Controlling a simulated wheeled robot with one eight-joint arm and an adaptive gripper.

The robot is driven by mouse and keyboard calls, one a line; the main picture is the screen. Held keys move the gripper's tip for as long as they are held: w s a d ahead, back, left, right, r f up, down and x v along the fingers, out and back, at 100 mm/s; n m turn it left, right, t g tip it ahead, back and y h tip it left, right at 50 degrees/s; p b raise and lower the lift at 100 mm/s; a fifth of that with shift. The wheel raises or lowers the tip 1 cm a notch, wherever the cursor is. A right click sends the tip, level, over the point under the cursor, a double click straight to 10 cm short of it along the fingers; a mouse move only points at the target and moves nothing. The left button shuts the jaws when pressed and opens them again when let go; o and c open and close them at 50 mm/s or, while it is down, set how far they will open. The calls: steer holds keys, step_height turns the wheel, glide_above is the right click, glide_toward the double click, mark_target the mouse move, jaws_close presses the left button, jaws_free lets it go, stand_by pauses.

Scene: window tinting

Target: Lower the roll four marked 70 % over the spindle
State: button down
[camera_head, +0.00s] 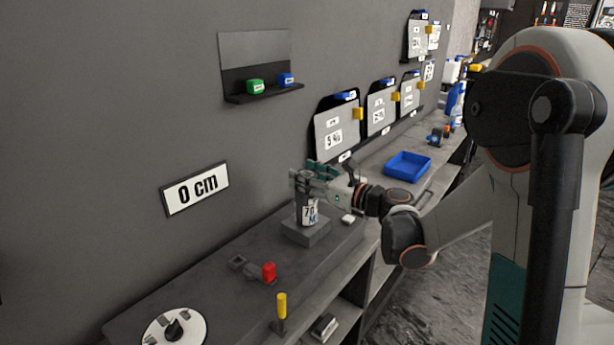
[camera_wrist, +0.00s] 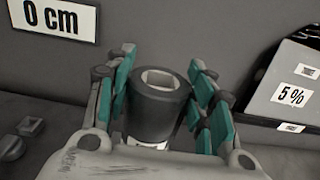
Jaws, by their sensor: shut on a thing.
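The roll (camera_head: 308,213) is a dark upright cylinder with a white label reading 70. In the head view it stands at a grey block (camera_head: 306,234) on the bench. My gripper (camera_head: 309,183) is shut on the roll near its top. In the wrist view the roll (camera_wrist: 157,101) sits between the teal-padded fingers of my gripper (camera_wrist: 160,100), with a pale square opening in its top. A spindle is not clearly visible. I cannot tell whether the roll touches the block or is around a spindle.
A "0 cm" sign (camera_head: 195,188) is on the wall. A red-topped piece (camera_head: 268,271), a yellow-handled tool (camera_head: 281,309) and a round white dial (camera_head: 174,328) are at the near end. A blue tray (camera_head: 408,165) and wall panels (camera_head: 336,132) are beyond my gripper.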

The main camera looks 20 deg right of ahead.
steer(key=c, duration=0.6)
jaws_free()
steer(key=shift+c, duration=0.2)
